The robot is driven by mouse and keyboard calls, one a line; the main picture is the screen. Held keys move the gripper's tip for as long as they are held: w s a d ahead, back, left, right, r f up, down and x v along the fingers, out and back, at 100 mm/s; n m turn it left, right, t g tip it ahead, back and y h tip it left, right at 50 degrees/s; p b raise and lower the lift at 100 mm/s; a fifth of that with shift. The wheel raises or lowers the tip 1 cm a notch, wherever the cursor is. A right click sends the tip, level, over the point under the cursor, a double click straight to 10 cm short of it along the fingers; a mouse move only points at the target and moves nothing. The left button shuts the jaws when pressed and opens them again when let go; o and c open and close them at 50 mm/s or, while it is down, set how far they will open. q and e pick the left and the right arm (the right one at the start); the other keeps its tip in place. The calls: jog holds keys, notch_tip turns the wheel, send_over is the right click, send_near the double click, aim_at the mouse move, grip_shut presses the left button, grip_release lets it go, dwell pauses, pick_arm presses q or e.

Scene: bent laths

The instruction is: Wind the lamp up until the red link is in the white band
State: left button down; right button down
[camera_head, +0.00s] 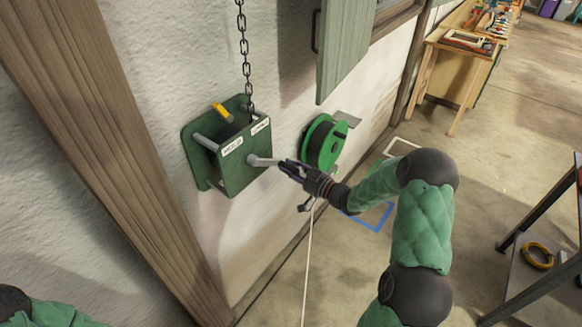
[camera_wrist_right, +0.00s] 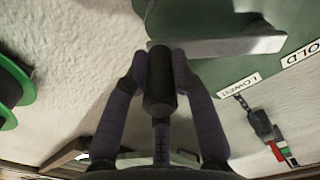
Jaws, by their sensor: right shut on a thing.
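A green winch (camera_head: 240,178) is fixed to the white wall, with labels that seem to read HOLD and LOWER. A dark chain (camera_head: 244,50) rises from it out of the picture; I see no red link or white band on it in the head view. The winch's pale crank arm (camera_head: 262,161) points right; it also shows in the right wrist view (camera_wrist_right: 225,46). My right gripper (camera_head: 287,168) is shut on the crank's dark knob (camera_wrist_right: 160,85), its fingers on both sides of it. The lamp is out of view. My left gripper is not in view.
A green reel (camera_head: 325,145) hangs on the wall just right of the winch, with a pale cord (camera_head: 308,250) below. A green shutter (camera_head: 343,45) is above. A wooden post (camera_head: 120,150) stands left. A small red, white and green item (camera_wrist_right: 277,150) in the wrist view is unclear.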

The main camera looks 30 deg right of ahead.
jog(key=shift+s+a+f+m, duration=0.15)
jog(key=shift+a+f+m, duration=0.3)
jog(key=shift+f+m, duration=0.15)
jog(key=s+a+f+m+p, duration=0.3)
jog(key=a+m+p, duration=0.1)
jog(key=a+m, duration=0.5)
jog(key=shift+s+f+m+p, duration=0.25)
jog(key=shift+s+m+p, duration=0.15)
jog(key=shift+m, duration=0.3)
jog(key=shift+a, duration=0.1)
jog(key=c, duration=1)
grip_release()
jog(key=v, duration=1.2)
